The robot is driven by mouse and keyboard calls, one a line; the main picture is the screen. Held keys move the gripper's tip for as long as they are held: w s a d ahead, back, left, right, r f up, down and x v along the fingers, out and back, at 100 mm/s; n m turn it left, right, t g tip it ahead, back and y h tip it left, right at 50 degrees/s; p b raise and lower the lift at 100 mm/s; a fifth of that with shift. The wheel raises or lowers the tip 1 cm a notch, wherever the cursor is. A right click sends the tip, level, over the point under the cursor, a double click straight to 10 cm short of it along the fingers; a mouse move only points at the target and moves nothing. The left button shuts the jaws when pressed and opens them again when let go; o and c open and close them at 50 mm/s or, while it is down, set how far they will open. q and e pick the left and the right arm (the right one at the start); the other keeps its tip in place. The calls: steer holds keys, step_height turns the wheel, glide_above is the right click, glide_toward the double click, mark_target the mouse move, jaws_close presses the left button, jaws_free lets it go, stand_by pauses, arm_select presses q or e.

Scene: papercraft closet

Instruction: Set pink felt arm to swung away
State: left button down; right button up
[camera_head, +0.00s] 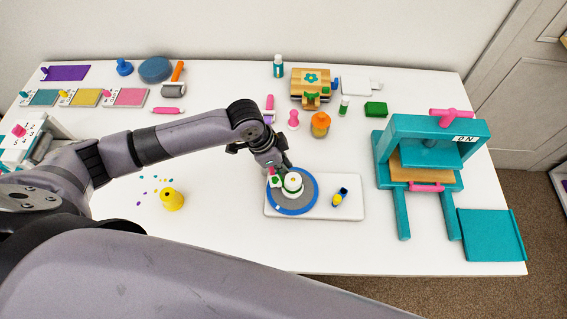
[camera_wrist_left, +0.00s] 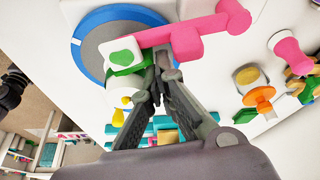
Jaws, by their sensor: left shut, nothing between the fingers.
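The pink felt arm (camera_wrist_left: 180,35) is a bar with a raised end at right in the left wrist view. Its left end meets a white block (camera_wrist_left: 122,52) with a green heart, over a round blue-rimmed grey disc (camera_wrist_left: 90,40). In the head view the disc (camera_head: 290,208) sits on a white board (camera_head: 345,208), with a round white piece with green (camera_head: 292,183) on it. My left gripper (camera_wrist_left: 160,72) is shut and empty, its fingertips close beside the pink arm; I cannot tell if they touch. In the head view, my left gripper (camera_head: 276,168) hides most of the arm.
A yellow-and-blue item (camera_head: 340,196) lies on the board's right. A teal press (camera_head: 390,178) stands at right, with a teal panel (camera_head: 490,235) beside it. Pink and orange stampers (camera_head: 320,124) stand behind. Front table space is clear.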

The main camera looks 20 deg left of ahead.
mark_target(275, 175)
arm_select(q)
steer(key=shift+s+a, duration=0.1)
steer(key=shift+s+a+m, duration=0.1)
steer(key=shift+s+m, duration=0.05)
steer(key=shift+m, duration=0.25)
steer(key=shift+s+a+p, duration=0.1)
steer(key=shift+a+p, duration=0.05)
steer(key=shift+p, duration=0.25)
steer(key=shift+s+a+r+m+g, duration=0.1)
steer(key=shift+s+a+m+g, duration=0.1)
steer(key=shift+m+g, duration=0.3)
steer(key=shift+s+a+m+g+h+p, duration=0.15)
steer(key=shift+s+a+m+p, duration=0.2)
steer(key=shift+m, duration=0.35)
steer(key=shift+s+a+m+g+h+p, duration=0.15)
steer(key=shift+a+m+p, duration=0.25)
steer(key=shift+m, duration=0.3)
steer(key=shift+w+d, duration=0.1)
steer(key=shift+w+d, duration=0.4)
steer(key=shift+w, duration=0.15)
